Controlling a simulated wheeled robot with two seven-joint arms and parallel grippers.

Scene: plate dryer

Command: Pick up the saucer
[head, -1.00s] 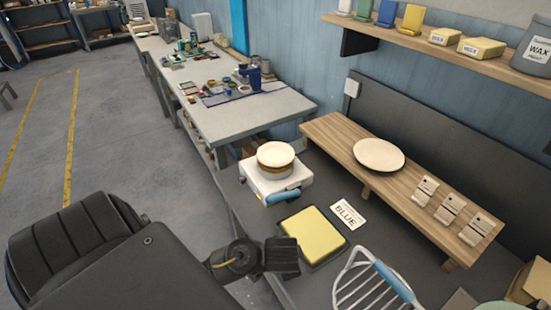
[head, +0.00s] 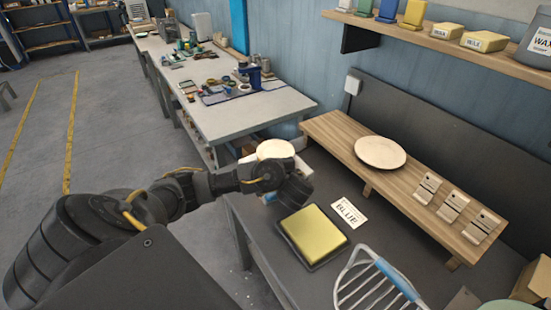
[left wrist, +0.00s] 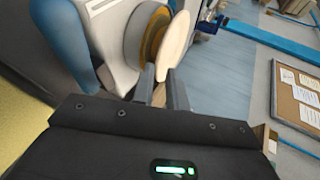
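A cream saucer (head: 276,149) lies on top of a round tan piece (left wrist: 151,38) on a white appliance (left wrist: 105,35) with a blue handle. In the left wrist view the saucer (left wrist: 176,38) appears edge-on, its near rim at the gap between my fingertips. My left gripper (left wrist: 160,80) is open, with a narrow gap. In the head view my left gripper (head: 292,185) is at the near side of the appliance and hides much of it. Whether the fingers touch the rim cannot be told. My right gripper is out of view.
A larger cream plate (head: 381,152) rests on a raised wooden shelf (head: 330,128). A cluttered bench (head: 235,115) stands behind.

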